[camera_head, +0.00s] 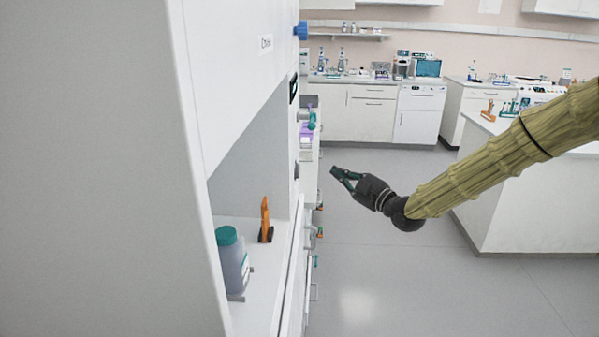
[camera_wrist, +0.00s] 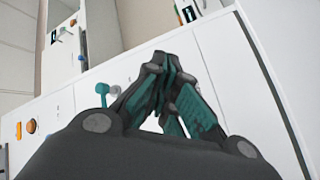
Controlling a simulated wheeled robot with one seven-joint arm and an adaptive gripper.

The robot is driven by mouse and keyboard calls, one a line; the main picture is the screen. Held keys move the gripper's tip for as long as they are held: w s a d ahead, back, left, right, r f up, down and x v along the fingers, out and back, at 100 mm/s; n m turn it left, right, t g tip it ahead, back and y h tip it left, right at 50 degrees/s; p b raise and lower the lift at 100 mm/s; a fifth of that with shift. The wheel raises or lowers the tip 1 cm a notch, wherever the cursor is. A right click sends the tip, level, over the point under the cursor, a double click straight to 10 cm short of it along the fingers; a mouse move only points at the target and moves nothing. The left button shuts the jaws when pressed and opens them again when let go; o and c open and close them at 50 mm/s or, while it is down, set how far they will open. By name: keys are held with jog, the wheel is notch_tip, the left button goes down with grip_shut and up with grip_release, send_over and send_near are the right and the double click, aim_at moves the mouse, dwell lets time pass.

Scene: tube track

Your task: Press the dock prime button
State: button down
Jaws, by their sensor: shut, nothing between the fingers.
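My gripper (camera_head: 335,171) is in mid-air to the right of the white cabinet front in the head view, pointing left toward it. Its teal and black fingers are shut with nothing between them, and they meet at the tip in the wrist view (camera_wrist: 162,62). I cannot tell which fitting is the dock prime button. In the wrist view an orange round knob (camera_wrist: 31,127) and a teal knob (camera_wrist: 101,89) stand on the white front to the left of the fingers. In the head view small orange and teal fittings sit low along the cabinet edge, too small to identify.
The white cabinet (camera_head: 235,75) fills the left, with a blue knob (camera_head: 300,30) high on its edge. Its niche holds a teal-capped bottle (camera_head: 233,262) and an orange clamp-like item (camera_head: 265,220). A white island (camera_head: 530,195) stands right. Open floor (camera_head: 390,275) lies between.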

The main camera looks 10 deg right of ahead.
jog(key=w+a+b, duration=0.1)
jog(key=a, duration=0.6)
jog(key=shift+w, duration=0.2)
jog(key=shift+a+f, duration=0.1)
jog(key=shift+a, duration=0.1)
dwell(1.2)
jog(key=shift+a+b, duration=0.3)
jog(key=shift+b, duration=0.1)
jog(key=shift+w+a+b, duration=0.15)
jog(key=shift+a+b, duration=0.15)
jog(key=shift+a, duration=0.2)
dwell(0.9)
jog(key=shift+d, duration=0.15)
jog(key=shift+s+d, duration=0.2)
jog(key=shift+d, duration=0.6)
jog(key=shift+s+d, duration=0.25)
jog(key=shift+d, duration=1)
jog(key=shift+s+d, duration=0.25)
jog(key=shift+d, duration=0.95)
